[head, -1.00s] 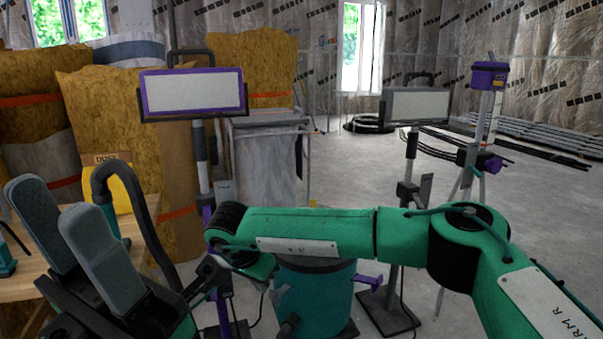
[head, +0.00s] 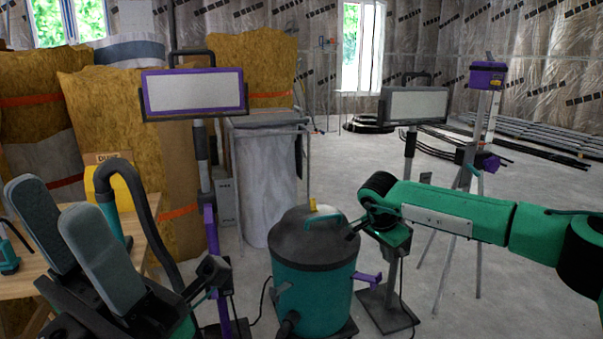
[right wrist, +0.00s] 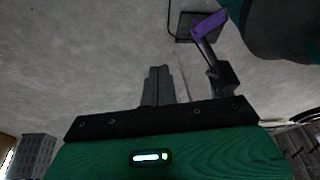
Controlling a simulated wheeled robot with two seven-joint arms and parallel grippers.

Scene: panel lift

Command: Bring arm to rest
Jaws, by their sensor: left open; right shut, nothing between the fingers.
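My right arm (head: 455,210) is green and reaches in from the right edge of the head view. Its black end joint is beside the vacuum's lid in the picture; whether they touch cannot be told. My right gripper (right wrist: 158,84) shows in the right wrist view, its two grey fingers together with nothing between them, above bare grey floor. Its fingers cannot be made out in the head view. My left gripper (head: 53,207) is at the lower left of the head view, its two grey finger pads apart and empty.
A teal vacuum (head: 312,290) with a black lid stands at the bottom centre. Work lights stand at left (head: 193,92) and right (head: 415,104). A purple-topped tripod (head: 488,77) is behind my right arm. A wooden bench (head: 150,222) is at left. Open floor (head: 330,165) lies mid-picture.

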